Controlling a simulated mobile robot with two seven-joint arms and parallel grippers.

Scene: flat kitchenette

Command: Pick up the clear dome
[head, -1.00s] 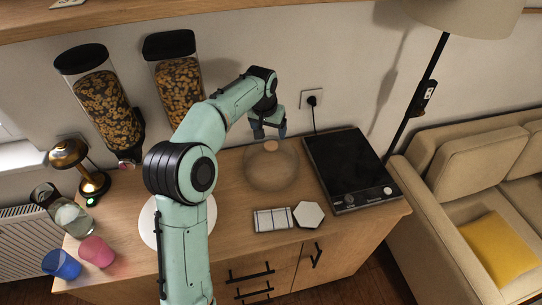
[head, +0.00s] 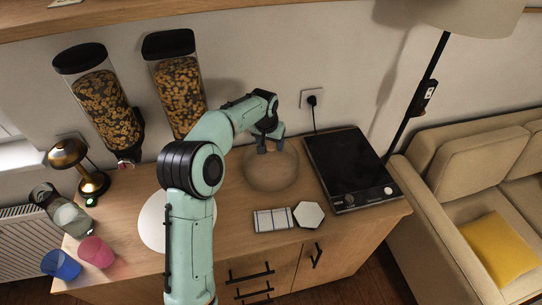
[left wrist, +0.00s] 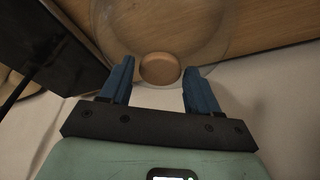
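The clear dome (head: 270,174) stands on the wooden counter, left of the black hob. It is see-through with a round wooden knob on top. In the left wrist view the dome (left wrist: 205,45) fills the top middle, and its knob (left wrist: 160,68) shows between the fingertips. My left gripper (head: 270,147) is right above the dome at its knob. In the left wrist view the left gripper (left wrist: 160,80) is open, with a blue finger on each side of the knob and gaps between. My right gripper is not in view.
The black hob (head: 350,165) is close on the dome's right. A striped cloth (head: 272,219) and a white hexagonal coaster (head: 309,214) lie in front. A white round plate (head: 152,222) is partly behind my arm. Cereal dispensers (head: 175,85) hang on the wall.

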